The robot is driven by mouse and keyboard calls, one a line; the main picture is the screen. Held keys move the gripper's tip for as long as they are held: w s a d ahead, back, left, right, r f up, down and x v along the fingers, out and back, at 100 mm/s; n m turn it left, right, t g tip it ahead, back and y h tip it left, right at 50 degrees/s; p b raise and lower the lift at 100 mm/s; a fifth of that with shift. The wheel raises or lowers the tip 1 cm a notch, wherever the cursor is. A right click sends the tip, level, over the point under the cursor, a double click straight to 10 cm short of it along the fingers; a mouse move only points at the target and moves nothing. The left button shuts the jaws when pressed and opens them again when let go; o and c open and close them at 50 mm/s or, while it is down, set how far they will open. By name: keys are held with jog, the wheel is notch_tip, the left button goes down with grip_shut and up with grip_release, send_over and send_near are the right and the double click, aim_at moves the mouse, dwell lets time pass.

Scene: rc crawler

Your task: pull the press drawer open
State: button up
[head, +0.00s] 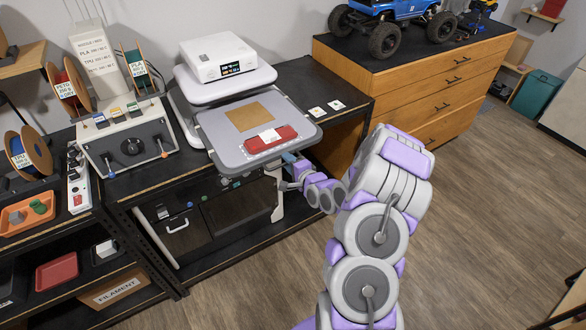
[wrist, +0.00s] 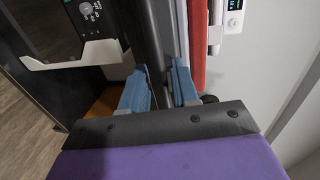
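The white press (head: 220,58) stands on the black bench. Its grey drawer (head: 222,139) projects forward under the raised upper part. A tan sheet (head: 249,116) and a red block (head: 287,134) with a small white piece on top lie on it. My gripper (head: 288,158) is at the drawer's front right edge, below the red block. In the wrist view, my two blue fingers (wrist: 159,90) are apart, with a dark grey strip between their tips. The red block (wrist: 197,50) shows just beyond the right finger. Contact with the drawer's edge is unclear, and any handle is hidden.
A dark machine (head: 235,211) with a white frame sits beneath the bench top, close under my gripper. A control box (head: 130,145) and spools stand left. Two small white tiles lie right on the bench. A wooden cabinet (head: 420,85) holds a blue crawler (head: 400,12). Floor at right is clear.

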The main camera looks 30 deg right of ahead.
jog(key=p+v, duration=0.9)
jog(key=v, duration=0.8)
jog(key=shift+a+p, duration=0.2)
jog(key=shift+p, duration=0.1)
jog(key=shift+s, duration=0.1)
